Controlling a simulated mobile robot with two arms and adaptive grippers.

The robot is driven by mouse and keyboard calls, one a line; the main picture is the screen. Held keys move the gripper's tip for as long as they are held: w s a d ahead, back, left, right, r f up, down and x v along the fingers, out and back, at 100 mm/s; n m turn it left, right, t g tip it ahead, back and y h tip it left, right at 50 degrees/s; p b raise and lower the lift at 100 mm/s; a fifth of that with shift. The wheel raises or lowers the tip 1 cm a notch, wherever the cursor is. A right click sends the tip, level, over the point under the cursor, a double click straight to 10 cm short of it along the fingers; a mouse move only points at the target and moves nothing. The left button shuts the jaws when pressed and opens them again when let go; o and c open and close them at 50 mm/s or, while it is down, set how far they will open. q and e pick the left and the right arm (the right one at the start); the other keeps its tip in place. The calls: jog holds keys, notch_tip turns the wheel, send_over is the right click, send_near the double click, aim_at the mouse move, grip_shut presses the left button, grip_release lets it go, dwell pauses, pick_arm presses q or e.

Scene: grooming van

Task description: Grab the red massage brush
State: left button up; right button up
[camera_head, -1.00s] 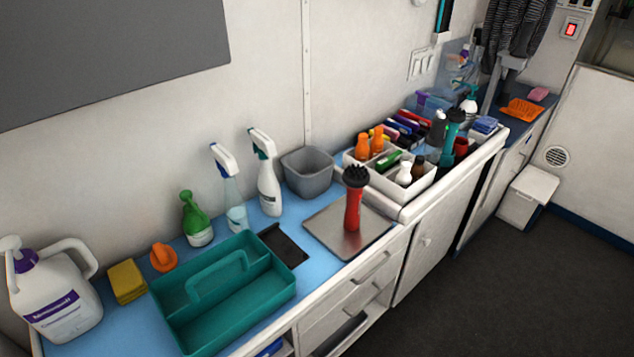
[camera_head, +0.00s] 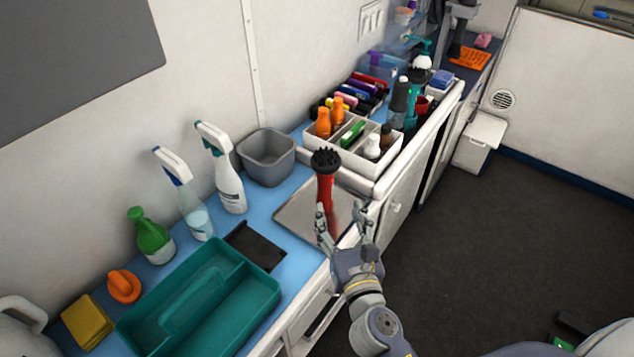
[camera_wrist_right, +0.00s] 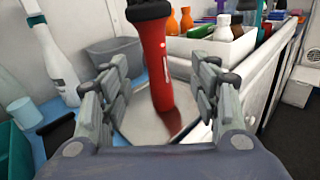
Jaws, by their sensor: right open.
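The red massage brush (camera_head: 325,188) stands upright on a metal tray (camera_head: 290,216), its black bristled head (camera_head: 325,161) at the top. My right gripper (camera_head: 343,218) is open just in front of the brush, and its left finger overlaps the lower handle in the head view. In the right wrist view the red handle (camera_wrist_right: 157,65) shows between and beyond the two open fingers (camera_wrist_right: 160,92), with nothing gripped. The top of the brush head is cut off there. My left gripper is not in view.
A grey bin (camera_head: 266,158) stands behind the tray. A white divided organizer (camera_head: 352,158) with bottles is at the right. Spray bottles (camera_head: 222,170), a black flat item (camera_head: 254,246) and a teal caddy (camera_head: 200,310) are to the left. Open floor lies at the right.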

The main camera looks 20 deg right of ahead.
aim_at(327, 185)
jog(key=shift+n, duration=0.5)
jog(key=w, duration=0.2)
jog(key=w+r+p, duration=0.1)
jog(key=w, duration=0.2)
jog(key=shift+a, duration=0.1)
jog(key=shift+w+d+f+p, duration=0.1)
jog(key=shift+w+f+p, duration=0.05)
jog(key=shift+w, duration=0.85)
jog(key=shift+w+d+f+p, duration=0.1)
jog(key=shift+w+p, duration=0.1)
jog(key=shift+w, duration=0.85)
jog(key=shift+w+f+p, duration=0.15)
jog(key=shift+w, duration=0.85)
jog(key=shift+s, duration=0.1)
jog(key=shift+c, duration=1.2)
grip_shut()
